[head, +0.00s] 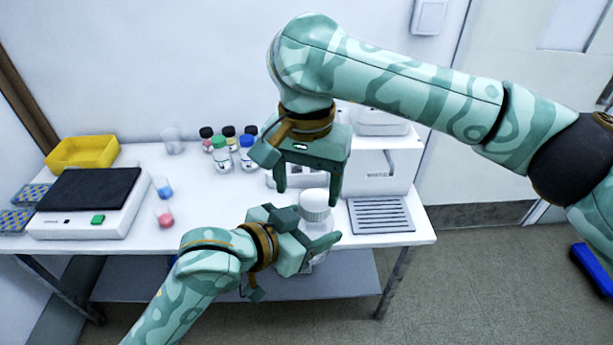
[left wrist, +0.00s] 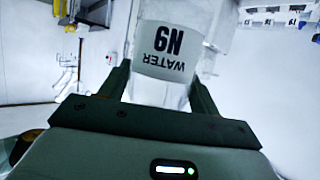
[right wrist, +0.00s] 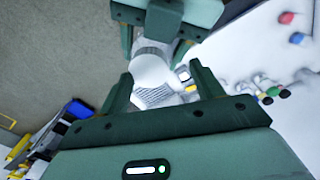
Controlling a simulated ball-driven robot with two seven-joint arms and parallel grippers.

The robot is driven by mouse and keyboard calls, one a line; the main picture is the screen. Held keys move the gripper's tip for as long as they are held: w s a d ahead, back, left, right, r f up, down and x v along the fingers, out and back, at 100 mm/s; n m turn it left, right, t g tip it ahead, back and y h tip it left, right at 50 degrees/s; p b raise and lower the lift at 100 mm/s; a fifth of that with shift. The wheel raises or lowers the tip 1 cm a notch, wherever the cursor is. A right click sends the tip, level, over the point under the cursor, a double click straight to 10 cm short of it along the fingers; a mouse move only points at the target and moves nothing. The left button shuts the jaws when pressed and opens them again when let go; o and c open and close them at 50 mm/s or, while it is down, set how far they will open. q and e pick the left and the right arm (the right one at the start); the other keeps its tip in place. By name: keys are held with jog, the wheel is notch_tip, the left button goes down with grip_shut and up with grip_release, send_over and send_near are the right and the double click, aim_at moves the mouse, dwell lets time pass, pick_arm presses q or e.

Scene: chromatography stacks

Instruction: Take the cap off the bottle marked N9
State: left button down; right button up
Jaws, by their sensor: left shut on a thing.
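The clear bottle marked N9, with a "WATER N9" label (left wrist: 165,45), is between the fingers of my left gripper (left wrist: 160,85). It has a white cap (head: 315,199), which faces up in the head view. My left gripper (head: 314,235) is shut on the bottle's body near the table's front edge. My right gripper (head: 308,193) is open and empty, pointing down above the cap. In the right wrist view the white cap (right wrist: 152,68) shows beyond and between the open fingers (right wrist: 165,88). I cannot tell whether the bottle is clear of the table.
Several small capped bottles (head: 222,156) stand at the back of the table. A balance (head: 95,200) and a yellow tray (head: 83,152) are at left, beside pink (head: 165,217) and blue (head: 164,190) vessels. A white machine with a grey grille (head: 380,215) is at right.

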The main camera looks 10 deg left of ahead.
jog(key=shift+s+a+f, duration=0.1)
jog(key=shift+s+f, duration=0.1)
jog(key=shift+f, duration=0.1)
grip_shut()
